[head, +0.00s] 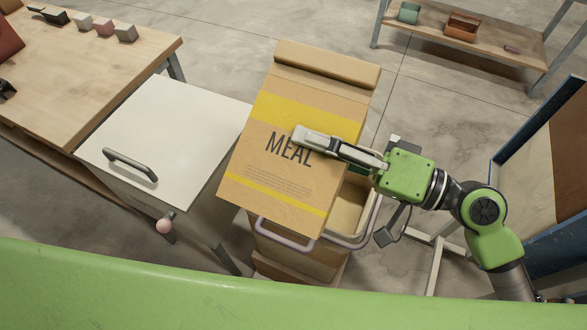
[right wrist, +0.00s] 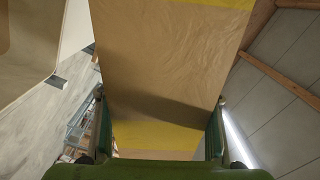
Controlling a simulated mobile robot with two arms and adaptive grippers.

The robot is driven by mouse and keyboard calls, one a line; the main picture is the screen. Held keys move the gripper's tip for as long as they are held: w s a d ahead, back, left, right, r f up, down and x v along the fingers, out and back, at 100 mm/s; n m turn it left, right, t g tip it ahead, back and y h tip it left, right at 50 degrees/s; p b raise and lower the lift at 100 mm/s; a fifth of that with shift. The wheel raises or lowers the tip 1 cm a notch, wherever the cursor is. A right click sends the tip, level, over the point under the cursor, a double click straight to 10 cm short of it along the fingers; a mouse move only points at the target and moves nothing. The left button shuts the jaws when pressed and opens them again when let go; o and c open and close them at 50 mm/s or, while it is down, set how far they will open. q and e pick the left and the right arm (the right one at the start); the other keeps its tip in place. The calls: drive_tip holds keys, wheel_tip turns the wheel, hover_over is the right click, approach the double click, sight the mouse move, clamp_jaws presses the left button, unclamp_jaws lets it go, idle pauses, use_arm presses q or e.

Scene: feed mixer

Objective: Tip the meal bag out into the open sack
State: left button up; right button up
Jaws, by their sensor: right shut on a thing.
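The meal bag (head: 275,180) is a tan paper bag with yellow bands and the word MEAL, in the middle of the head view. Its folded end (head: 327,68) points away from me. My right gripper (head: 302,135) is shut on it, one pale finger lying across the printed face. In the right wrist view the bag (right wrist: 165,50) fills the space between the green fingers. The open sack (head: 350,208) appears as a tan opening with a looped rim below the bag, largely hidden by it. Whether they touch is unclear. My left gripper is out of view.
A white cabinet (head: 165,125) with a dark handle and a pink knob (head: 164,226) stands left of the bag. A wooden table (head: 90,75) holds several small blocks. A shelf (head: 480,35) stands at back right; a blue-framed panel (head: 540,190) is at right.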

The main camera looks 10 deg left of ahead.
drive_tip(key=shift+f, duration=0.1)
drive_tip(key=n+b, duration=0.1)
drive_tip(key=b, duration=0.1)
drive_tip(key=n+b, duration=0.1)
drive_tip(key=b, duration=0.1)
drive_tip(key=n+b, duration=0.2)
drive_tip(key=shift+w+d+f, duration=0.1)
drive_tip(key=shift+w+f, duration=0.05)
drive_tip(key=shift+w, duration=0.15)
drive_tip(key=shift+n+b, duration=0.3)
drive_tip(key=shift+n, duration=0.2)
drive_tip(key=shift+w+r+n, duration=0.1)
drive_tip(key=shift+r+n, duration=0.3)
drive_tip(key=shift+r, duration=0.1)
